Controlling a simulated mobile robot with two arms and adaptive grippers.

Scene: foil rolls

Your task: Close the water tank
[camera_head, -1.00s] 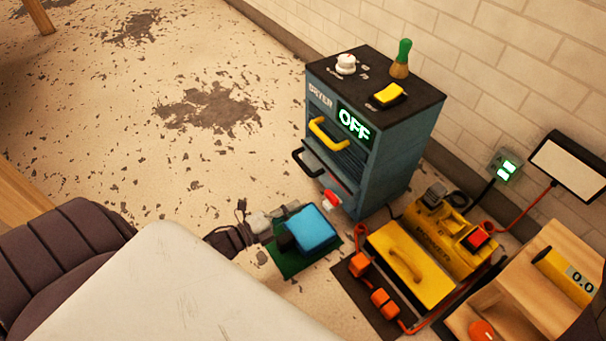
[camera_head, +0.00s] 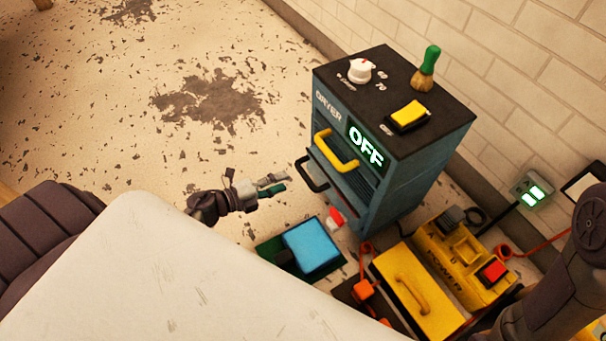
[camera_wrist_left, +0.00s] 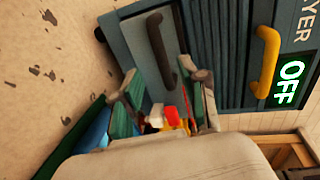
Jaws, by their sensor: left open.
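The blue-grey dryer (camera_head: 405,190) stands on the floor by the wall, its display reading OFF. Low on its front is a panel with a black handle (camera_head: 307,174), which appears to stand out from the body; I take it for the water tank. The black handle also shows in the left wrist view (camera_wrist_left: 158,50). My left gripper (camera_head: 275,186) is open and empty, left of the black handle and apart from it. In the left wrist view its fingers (camera_wrist_left: 166,88) point toward the dryer front. My right arm enters at the right; its gripper is out of view.
A yellow handle (camera_head: 336,152) sits above the black one. A light blue box (camera_head: 312,246) on a green base, a red-capped item (camera_head: 336,217) and a yellow power unit (camera_head: 418,292) with cables crowd the dryer's foot. The floor to the left is clear.

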